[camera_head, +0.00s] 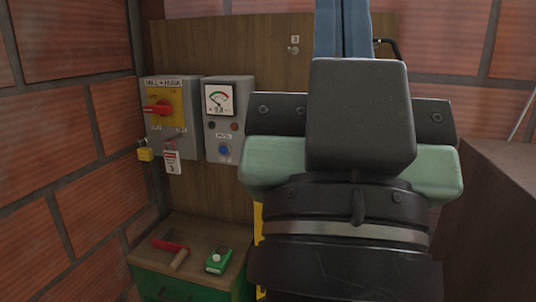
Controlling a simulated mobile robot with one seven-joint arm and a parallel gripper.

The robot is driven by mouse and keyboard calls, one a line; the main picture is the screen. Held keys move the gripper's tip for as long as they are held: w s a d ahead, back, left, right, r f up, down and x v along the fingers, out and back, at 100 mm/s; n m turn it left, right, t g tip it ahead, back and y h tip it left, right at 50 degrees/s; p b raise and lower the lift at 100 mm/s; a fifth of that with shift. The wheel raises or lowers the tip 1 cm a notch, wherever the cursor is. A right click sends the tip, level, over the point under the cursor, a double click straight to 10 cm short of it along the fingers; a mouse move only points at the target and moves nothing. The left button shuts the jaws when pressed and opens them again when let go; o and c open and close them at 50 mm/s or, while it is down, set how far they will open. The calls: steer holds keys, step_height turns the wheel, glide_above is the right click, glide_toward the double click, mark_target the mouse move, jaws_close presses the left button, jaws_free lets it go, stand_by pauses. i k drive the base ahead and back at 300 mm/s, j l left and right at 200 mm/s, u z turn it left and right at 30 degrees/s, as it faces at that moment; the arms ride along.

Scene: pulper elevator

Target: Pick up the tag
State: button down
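The tag (172,161) is a small white card with a red band and dark print. It hangs below the right side of the yellow switch plate with the red rotary handle (158,108), on the grey box at left. My gripper or wrist (360,120), a large dark grey and black body with pale green side parts, fills the right half of the view, well to the right of the tag and apart from it. I cannot make out its fingertips, so its opening is hidden. Nothing is seen touching the tag.
A yellow padlock (145,151) hangs left of the tag. A grey meter box (226,118) stands close to its right. Below, a wooden-topped green cabinet (200,235) bears a red-and-wood tool (171,250) and a green device (218,261). A brick wall (60,130) bounds the left.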

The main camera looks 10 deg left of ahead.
mark_target(172, 160)
steer(key=i+j+u, duration=0.15)
steer(key=i, duration=0.45)
steer(key=i+j+u, duration=0.15)
steer(key=i, duration=0.45)
steer(key=i+j+u, duration=0.15)
steer(key=i, duration=0.45)
steer(key=j, duration=0.05)
